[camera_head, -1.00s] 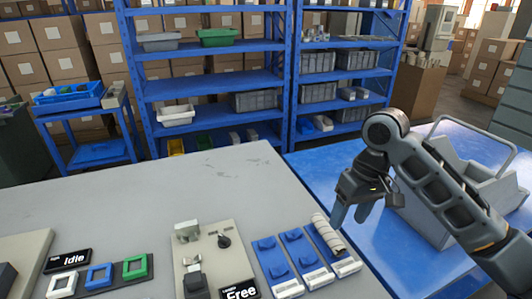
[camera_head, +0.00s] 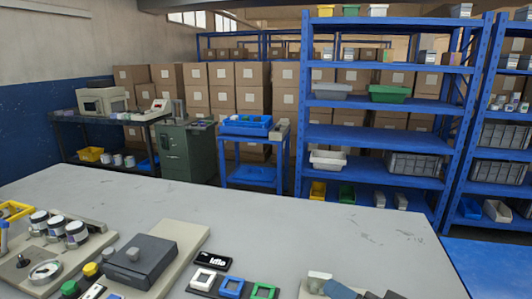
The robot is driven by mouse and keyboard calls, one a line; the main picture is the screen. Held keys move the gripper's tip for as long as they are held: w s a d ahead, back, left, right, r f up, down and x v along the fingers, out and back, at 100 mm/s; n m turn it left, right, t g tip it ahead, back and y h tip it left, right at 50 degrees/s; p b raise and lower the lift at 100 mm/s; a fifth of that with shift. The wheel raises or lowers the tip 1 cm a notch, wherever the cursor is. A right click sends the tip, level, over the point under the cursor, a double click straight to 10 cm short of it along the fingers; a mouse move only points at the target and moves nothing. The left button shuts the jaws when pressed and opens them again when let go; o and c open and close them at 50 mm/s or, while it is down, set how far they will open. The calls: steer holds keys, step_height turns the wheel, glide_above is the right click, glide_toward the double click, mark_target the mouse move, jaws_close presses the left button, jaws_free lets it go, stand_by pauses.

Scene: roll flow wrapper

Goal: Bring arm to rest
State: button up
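My gripper and arm are not in view in the head view now, so I cannot see whether the gripper is open or shut. The grey worktable (camera_head: 300,213) fills the lower part of the view. A small fixture with a light clamp-like top (camera_head: 319,277) is cut off by the bottom edge, and its details are unclear.
A black sign (camera_head: 212,259) stands behind white, blue and green square frames (camera_head: 232,287). A dark grey box (camera_head: 142,260) and a board with several jars (camera_head: 57,232) are at left. Blue shelving (camera_head: 455,130) stands behind.

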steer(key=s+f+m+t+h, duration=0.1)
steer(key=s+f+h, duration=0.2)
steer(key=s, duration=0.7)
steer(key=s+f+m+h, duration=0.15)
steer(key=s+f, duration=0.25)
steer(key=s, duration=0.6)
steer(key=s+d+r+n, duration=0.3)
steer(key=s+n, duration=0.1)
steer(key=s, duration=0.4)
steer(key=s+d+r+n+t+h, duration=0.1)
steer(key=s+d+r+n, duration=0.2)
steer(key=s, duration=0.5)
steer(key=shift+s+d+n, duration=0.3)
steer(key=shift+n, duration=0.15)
